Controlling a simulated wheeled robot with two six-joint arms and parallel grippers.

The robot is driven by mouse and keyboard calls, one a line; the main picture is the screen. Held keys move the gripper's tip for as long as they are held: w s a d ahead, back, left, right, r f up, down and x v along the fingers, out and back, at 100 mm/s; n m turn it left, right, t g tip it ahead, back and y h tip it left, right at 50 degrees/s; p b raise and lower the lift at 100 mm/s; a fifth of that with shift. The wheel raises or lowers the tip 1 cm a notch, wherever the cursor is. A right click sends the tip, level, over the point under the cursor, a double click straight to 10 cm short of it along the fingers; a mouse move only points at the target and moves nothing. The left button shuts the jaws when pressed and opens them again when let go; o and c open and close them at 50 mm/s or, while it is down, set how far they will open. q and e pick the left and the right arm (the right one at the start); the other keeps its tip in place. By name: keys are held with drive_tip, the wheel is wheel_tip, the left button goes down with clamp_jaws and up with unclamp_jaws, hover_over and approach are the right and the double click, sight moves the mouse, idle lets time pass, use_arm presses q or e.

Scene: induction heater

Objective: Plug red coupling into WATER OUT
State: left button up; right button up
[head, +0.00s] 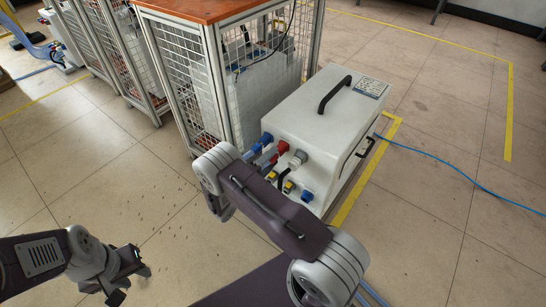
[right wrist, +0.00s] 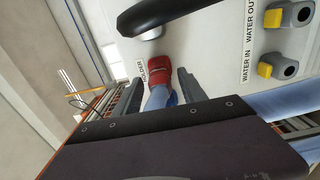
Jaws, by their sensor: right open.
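The red coupling (right wrist: 160,68) with a blue hose sits on the heater's front panel beside a partly hidden label in the right wrist view; it also shows in the head view (head: 283,147). My right gripper (right wrist: 160,77) is open, with one finger on each side of the coupling and hose. Whether the fingers touch it I cannot tell. The WATER OUT port (right wrist: 292,15), grey with a yellow tab, is empty at the upper right; the WATER IN port (right wrist: 285,66) is below it, also empty. My left gripper (head: 130,281) is open and empty above the floor.
The white heater box (head: 335,110) has a black top handle. A thick black cable (right wrist: 165,14) leaves the panel near the coupling. A mesh cage with an orange top (head: 200,10) stands close on the left.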

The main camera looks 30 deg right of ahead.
idle(0.5)
clamp_jaws()
idle(0.3)
drive_tip(key=shift+a, duration=0.1)
idle(0.9)
drive_tip(key=shift+v, duration=2.95)
drive_tip(key=shift+s, duration=0.1)
drive_tip(key=s+f+b, duration=0.2)
drive_tip(key=f+b, duration=0.2)
drive_tip(key=f, duration=0.6)
drive_tip(key=s+f+b, duration=0.3)
drive_tip(key=f+b, duration=0.1)
drive_tip(key=f, duration=0.7)
drive_tip(key=shift+s+a+f+b, duration=0.2)
drive_tip(key=shift+a+f+b, duration=0.1)
drive_tip(key=shift+a+b, duration=0.1)
